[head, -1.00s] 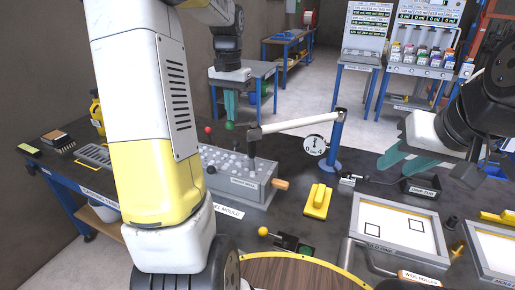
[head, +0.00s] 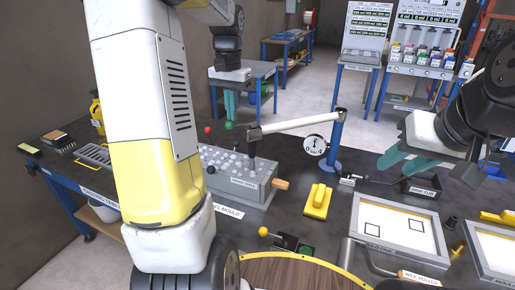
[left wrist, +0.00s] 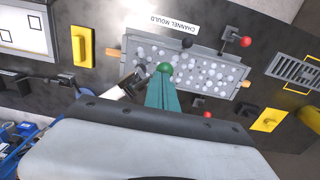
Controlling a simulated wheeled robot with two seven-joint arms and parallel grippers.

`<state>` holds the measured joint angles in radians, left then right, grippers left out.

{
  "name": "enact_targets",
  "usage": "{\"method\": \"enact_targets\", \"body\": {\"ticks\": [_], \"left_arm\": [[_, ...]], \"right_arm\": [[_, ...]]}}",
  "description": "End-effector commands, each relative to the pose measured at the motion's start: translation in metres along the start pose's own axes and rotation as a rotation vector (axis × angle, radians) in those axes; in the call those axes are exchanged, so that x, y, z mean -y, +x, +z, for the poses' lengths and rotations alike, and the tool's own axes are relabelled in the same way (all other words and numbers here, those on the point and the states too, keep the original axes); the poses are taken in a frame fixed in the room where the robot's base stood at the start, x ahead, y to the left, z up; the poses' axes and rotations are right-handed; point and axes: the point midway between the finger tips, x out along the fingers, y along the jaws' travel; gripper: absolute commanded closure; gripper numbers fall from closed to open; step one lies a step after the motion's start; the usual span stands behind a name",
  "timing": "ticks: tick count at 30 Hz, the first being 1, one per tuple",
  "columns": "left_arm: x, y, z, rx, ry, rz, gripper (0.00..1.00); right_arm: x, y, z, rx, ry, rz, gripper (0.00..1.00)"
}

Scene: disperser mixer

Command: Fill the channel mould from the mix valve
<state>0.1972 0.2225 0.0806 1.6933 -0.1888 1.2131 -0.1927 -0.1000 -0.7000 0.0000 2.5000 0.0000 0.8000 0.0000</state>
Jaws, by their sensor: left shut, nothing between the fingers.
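The channel mould (head: 236,188) is a grey box with many pale round spots on top, partly hidden behind my left arm in the head view. It lies below my left gripper in the left wrist view (left wrist: 215,78), beside its label. My left gripper (head: 228,118) points down with its teal fingers shut and empty. A yellow ball lever (head: 263,231) stands at the front; I see no mix valve label. My right gripper (head: 440,165) appears open and empty at the right.
A pale bar (head: 295,124) on a blue post reaches over the mould's right side. A yellow handled tool (head: 317,202) lies right of the mould. A framed tray (head: 352,225) is farther right. A round wooden surface (head: 290,272) is at the front edge.

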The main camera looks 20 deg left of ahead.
Motion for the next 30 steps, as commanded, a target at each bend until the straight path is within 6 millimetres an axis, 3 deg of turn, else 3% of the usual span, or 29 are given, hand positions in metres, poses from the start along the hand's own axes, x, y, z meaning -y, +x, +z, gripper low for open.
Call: {"method": "enact_targets", "body": {"ticks": [14,30], "left_arm": [[0.000,0.000,0.000,0.001,0.000,0.000,1.00],[0.000,-0.014,0.000,0.001,0.000,0.000,1.00]], "right_arm": [[0.000,0.000,0.000,0.000,0.000,0.000,0.64],[0.000,0.000,0.000,0.000,0.000,0.000,0.64]]}}
